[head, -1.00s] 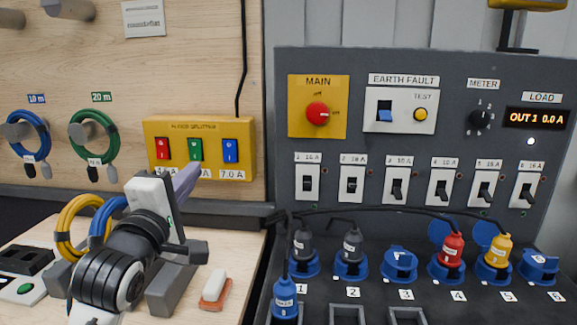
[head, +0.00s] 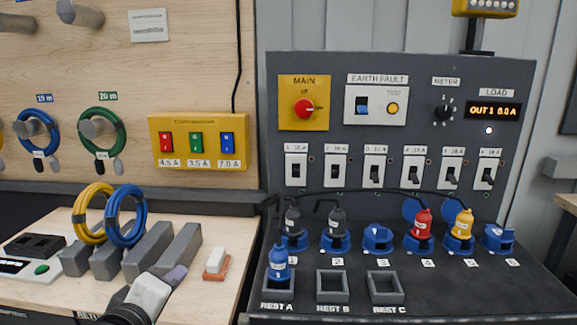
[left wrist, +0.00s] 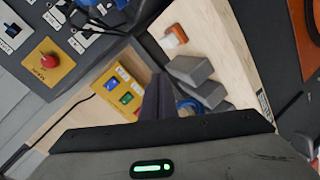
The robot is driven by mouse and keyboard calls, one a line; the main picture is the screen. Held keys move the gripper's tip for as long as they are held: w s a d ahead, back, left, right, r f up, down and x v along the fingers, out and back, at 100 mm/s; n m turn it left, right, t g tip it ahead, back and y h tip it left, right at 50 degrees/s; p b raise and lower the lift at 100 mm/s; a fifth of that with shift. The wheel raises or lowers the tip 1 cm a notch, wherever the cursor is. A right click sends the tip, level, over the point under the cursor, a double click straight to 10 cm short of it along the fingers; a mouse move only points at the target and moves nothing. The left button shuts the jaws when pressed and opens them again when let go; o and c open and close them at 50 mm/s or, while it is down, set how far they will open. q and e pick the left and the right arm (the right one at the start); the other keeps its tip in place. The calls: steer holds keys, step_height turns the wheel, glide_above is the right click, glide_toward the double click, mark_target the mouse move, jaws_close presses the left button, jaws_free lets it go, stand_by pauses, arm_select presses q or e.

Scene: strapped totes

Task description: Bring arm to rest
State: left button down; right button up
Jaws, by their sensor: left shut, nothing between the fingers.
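My left gripper (head: 177,274) is low in the head view, over the front of the wooden bench, beside the grey blocks. Its fingers are together and empty; they also show shut in the left wrist view (left wrist: 157,98). A blue plug (head: 278,265) stands in the REST A holder (head: 279,291), apart from the gripper. Dark plugs stand at sockets 1 and 2, a red plug (head: 422,224) at socket 4 and a yellow plug (head: 463,224) at socket 5. My right gripper is not in view.
Grey blocks (head: 147,252) and yellow and blue cable coils (head: 126,217) stand on the bench (head: 222,228). An orange-and-white block (head: 216,264) lies near its right side. The REST B (head: 333,286) and REST C (head: 385,287) holders are empty. The grey switch panel (head: 400,143) rises behind.

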arm_select(q)
steer(key=s+a+f+m+g, duration=0.1)
steer(key=s+f+m+g, duration=0.55)
steer(key=s+f, duration=0.75)
steer(key=s+f+m+g, duration=0.6)
steer(key=s+f, duration=0.4)
steer(key=s, duration=0.7)
steer(key=w+d+f+t+h, duration=0.1)
steer(key=w+d+f+t, duration=0.1)
steer(key=f, duration=0.4)
steer(key=w+d+f+m+t, duration=0.1)
steer(key=w+d+f+t, duration=0.1)
steer(key=d+f+t, duration=0.1)
step_height(320, 180, down, 3)
steer(key=shift+r+t+h, duration=0.15)
steer(key=shift+t+h, duration=0.25)
steer(key=shift+t, duration=0.35)
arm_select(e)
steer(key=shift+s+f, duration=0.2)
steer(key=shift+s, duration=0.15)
arm_select(q)
steer(key=shift+w, duration=0.1)
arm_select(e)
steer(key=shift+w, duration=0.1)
